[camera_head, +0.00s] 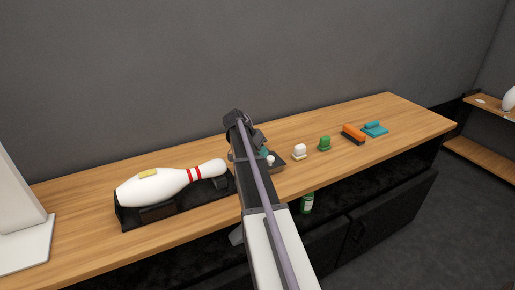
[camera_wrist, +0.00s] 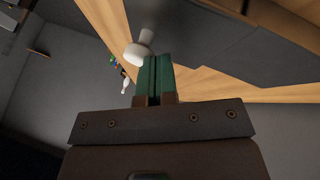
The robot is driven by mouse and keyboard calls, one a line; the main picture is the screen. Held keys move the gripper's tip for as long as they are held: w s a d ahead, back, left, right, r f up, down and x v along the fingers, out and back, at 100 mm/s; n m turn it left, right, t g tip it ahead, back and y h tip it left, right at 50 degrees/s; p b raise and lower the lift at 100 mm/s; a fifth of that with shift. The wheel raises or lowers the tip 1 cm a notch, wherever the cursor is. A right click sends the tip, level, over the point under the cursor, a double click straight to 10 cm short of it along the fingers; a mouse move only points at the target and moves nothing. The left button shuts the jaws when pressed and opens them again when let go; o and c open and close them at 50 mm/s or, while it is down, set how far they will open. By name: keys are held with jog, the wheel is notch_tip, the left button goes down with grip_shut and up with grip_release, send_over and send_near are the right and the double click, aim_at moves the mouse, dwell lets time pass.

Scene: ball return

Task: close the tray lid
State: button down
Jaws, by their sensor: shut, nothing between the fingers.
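A small dark box (camera_head: 277,166), perhaps the tray, sits on the counter and is mostly hidden behind my arm. A small white knob (camera_head: 270,160) shows at it; I cannot tell whether it belongs to a lid, or how the lid stands. My gripper (camera_head: 263,153) is beside the knob, partly hidden by my arm. In the wrist view my gripper's green fingertips (camera_wrist: 154,68) are together with nothing between them. A white rounded knob (camera_wrist: 137,53) is just beyond and left of the tips; touching or apart is unclear.
A bowling pin (camera_head: 150,188) lies on a black stand (camera_head: 160,212) at left. A white piece (camera_head: 299,151), a green piece (camera_head: 324,143), an orange block (camera_head: 353,133) and a teal item (camera_head: 375,129) stand right on the wooden counter (camera_head: 410,115).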

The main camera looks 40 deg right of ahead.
jog(key=shift+w, duration=0.1)
jog(key=w, duration=0.3)
jog(key=shift+w+a+r+p, duration=0.25)
jog(key=shift+a+r+p, duration=0.05)
jog(key=shift+r, duration=0.05)
jog(key=p+v, duration=0.8)
jog(key=v, duration=0.2)
jog(key=shift+a, duration=0.15)
jog(key=shift+w+f, duration=0.1)
jog(key=s+a+f+n+t+y, duration=0.1)
jog(key=s+a+n, duration=0.4)
jog(key=a, duration=0.7)
jog(key=s+a+f+n+t+y, duration=0.1)
jog(key=s+a+n, duration=0.4)
jog(key=s+a, duration=0.5)
jog(key=s+a+f+n+t+y, duration=0.1)
jog(key=s+a+n, duration=0.5)
jog(key=a, duration=0.8)
jog(key=s+t+y, duration=0.1)
jog(key=s+y, duration=0.1)
jog(key=shift+y, duration=0.3)
